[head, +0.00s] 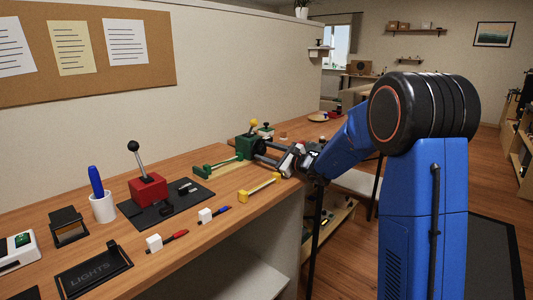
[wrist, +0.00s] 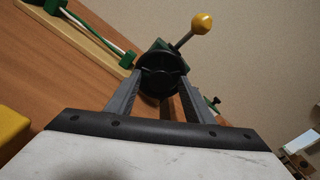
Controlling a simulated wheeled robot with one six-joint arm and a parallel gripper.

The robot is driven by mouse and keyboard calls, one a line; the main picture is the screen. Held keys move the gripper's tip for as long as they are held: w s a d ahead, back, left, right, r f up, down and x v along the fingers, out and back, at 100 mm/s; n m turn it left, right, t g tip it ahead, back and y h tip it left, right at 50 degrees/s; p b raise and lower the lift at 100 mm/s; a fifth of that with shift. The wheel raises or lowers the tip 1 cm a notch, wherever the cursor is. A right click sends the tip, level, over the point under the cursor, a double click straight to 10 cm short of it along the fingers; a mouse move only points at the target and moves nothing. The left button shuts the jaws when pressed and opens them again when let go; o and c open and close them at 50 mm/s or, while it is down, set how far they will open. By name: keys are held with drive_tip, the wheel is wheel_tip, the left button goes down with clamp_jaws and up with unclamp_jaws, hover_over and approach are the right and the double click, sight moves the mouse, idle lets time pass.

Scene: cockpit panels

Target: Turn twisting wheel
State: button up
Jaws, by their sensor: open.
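The twisting wheel (wrist: 162,72) is a black round knob on the front of a green box (head: 247,147). A lever with a yellow ball (wrist: 202,23) rises from the box; the ball also shows in the head view (head: 253,122). My gripper (head: 272,156) reaches in from the right at the box. In the wrist view my gripper (wrist: 157,88) is open, with one grey finger on each side of the wheel. I cannot tell whether the fingers touch it. In the head view the wheel is partly hidden by my gripper.
A green-handled part on a wooden base (head: 218,166) lies left of the box, and a yellow handle (head: 260,188) lies nearer the table edge. A red box with a lever (head: 148,187), a pen cup (head: 103,207) and small switches stand further left. A wall rises behind.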

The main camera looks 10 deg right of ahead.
drive_tip(key=c, duration=1.1)
drive_tip(key=shift+o, duration=0.3)
drive_tip(key=m, duration=0.5)
drive_tip(key=shift+m, duration=0.4)
drive_tip(key=m, duration=0.4)
drive_tip(key=shift+m, duration=0.4)
drive_tip(key=o, duration=1)
